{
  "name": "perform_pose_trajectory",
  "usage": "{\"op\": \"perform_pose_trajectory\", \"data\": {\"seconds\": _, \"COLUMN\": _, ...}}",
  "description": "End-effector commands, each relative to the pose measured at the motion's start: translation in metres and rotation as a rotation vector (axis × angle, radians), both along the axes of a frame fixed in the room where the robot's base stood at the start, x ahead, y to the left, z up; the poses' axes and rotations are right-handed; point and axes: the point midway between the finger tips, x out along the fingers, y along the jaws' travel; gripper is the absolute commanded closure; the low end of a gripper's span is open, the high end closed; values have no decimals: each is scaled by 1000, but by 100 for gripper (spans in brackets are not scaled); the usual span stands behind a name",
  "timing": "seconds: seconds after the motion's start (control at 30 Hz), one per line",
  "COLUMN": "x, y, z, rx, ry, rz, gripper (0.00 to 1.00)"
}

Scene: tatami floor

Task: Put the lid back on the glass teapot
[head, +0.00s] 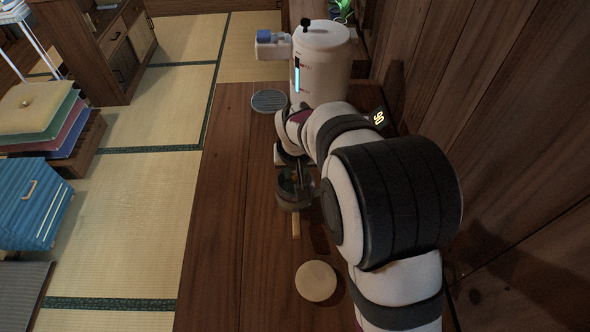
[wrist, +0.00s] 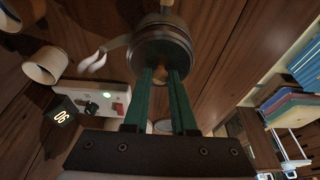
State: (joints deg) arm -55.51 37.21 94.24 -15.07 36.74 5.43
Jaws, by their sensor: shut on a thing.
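The glass teapot (head: 295,194) stands on the dark wooden board in the head view, partly hidden by my arm; a short tan wooden handle (head: 296,226) sticks out below it. My gripper (wrist: 162,72) has its two green fingers close together, with a narrow gap between them. They are shut on the lid (wrist: 160,46), a dark round shape at the fingertips in the wrist view.
A white dispenser (head: 320,65) and a round grey grate (head: 269,101) stand at the back. A cream disc (head: 316,281) lies nearer. The wooden wall (head: 490,120) bounds the right. In the wrist view, a tan cup (wrist: 46,66) and white switch box (wrist: 100,97) sit left.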

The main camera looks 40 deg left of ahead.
Motion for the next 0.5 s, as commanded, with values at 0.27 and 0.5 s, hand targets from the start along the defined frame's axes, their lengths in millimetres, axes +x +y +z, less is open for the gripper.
{"op": "perform_pose_trajectory", "data": {"seconds": 0.27, "x": 0, "y": 0, "z": 0, "rx": 0, "ry": 0, "rz": 0, "gripper": 100}}
{"op": "perform_pose_trajectory", "data": {"seconds": 0.5, "x": 0, "y": 0, "z": 0, "rx": 0, "ry": 0, "rz": 0, "gripper": 41}}
